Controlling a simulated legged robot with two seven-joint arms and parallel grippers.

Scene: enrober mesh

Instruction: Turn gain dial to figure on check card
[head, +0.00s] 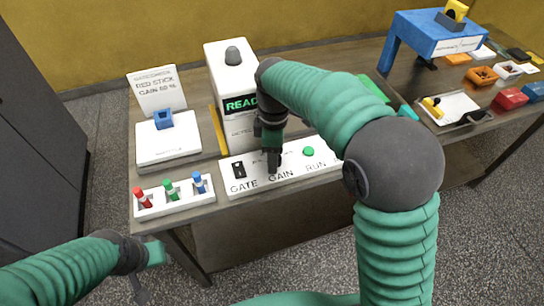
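The check card (157,92) stands upright at the back left of the bench. It reads "RED STICK" and "GAIN", with a percent figure that looks like 60 but is small. The white control panel (325,166) lies at the front edge, with GATE, GAIN and RUN labels. My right gripper (272,164) points down over the panel just above the GAIN label. It hides the gain dial, so neither the dial's setting nor a grip on it can be made out. My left gripper (148,272) is low at the left, away from the bench top; its finger state is unclear.
A black switch (238,170) and a green button (308,152) flank the GAIN spot. A rack (176,207) holds red, green and blue sticks. Behind stand a white unit with a display (232,75) and a scale-like box (168,146) with a blue piece. A blue stand (425,35) is at right.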

